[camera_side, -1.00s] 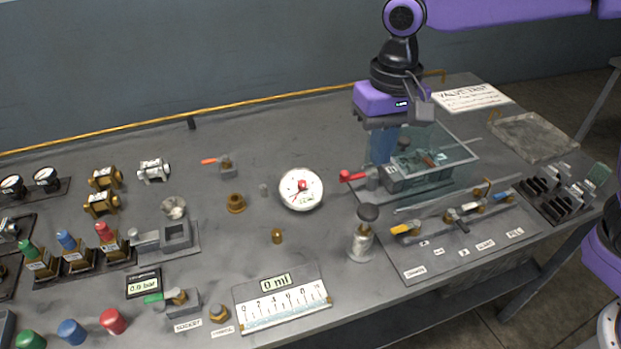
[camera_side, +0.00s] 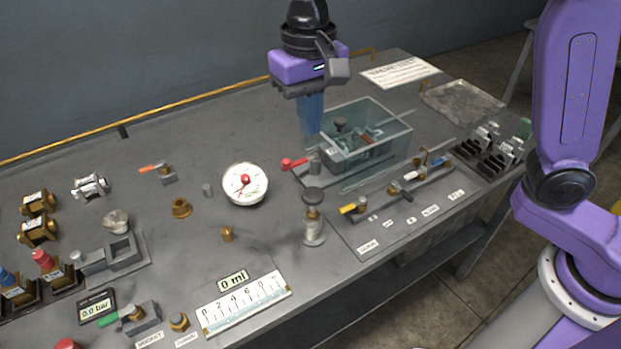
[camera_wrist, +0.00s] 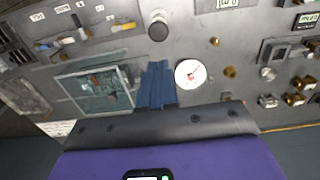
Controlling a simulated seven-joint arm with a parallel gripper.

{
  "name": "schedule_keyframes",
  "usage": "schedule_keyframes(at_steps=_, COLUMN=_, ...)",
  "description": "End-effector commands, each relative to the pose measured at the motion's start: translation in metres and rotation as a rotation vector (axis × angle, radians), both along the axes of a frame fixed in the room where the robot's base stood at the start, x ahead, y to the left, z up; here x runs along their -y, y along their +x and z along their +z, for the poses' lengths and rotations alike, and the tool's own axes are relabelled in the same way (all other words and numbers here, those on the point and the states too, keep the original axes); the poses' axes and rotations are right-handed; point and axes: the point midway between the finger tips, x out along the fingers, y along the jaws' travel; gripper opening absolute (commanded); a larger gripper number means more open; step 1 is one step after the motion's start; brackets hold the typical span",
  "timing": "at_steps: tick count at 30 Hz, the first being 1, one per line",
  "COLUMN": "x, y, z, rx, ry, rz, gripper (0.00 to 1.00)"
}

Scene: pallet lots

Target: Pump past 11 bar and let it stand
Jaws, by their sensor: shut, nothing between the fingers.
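The round white gauge (camera_side: 245,184) with a red needle lies in the middle of the bench; its scale is too small to read. A small dark display (camera_side: 97,307) at the lower left appears to read 0.0 bar. A hand pump (camera_side: 313,218) with a black knob stands upright right of the gauge; the knob also shows in the wrist view (camera_wrist: 158,28). A red-handled valve (camera_side: 297,163) sits beside a clear tank (camera_side: 381,132). My gripper (camera_side: 311,132), with blue fingers, is shut and empty above the bench, behind the valve and apart from the pump.
A row of coloured levers (camera_side: 404,190) lies to the right. A ruled scale plate (camera_side: 243,298) reading 0 ml and a green-handled valve (camera_side: 130,315) lie in front. An empty metal tray (camera_side: 462,103) is at the far right. Bare bench lies behind the gauge.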

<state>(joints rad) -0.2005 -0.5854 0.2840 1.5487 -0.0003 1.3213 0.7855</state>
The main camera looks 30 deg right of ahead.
Motion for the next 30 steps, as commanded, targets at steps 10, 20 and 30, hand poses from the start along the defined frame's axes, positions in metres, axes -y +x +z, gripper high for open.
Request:
schedule_keyframes(at_steps=10, x=0.002, y=-0.001, z=-0.058, rx=-0.005, ry=-0.005, rz=0.0, gripper=0.0)
schedule_keyframes(at_steps=20, x=0.002, y=-0.002, z=-0.114, rx=-0.003, ry=-0.003, rz=0.0, gripper=0.0)
schedule_keyframes(at_steps=30, x=0.002, y=-0.002, z=-0.134, rx=-0.001, ry=0.0, rz=-0.001, gripper=0.0)
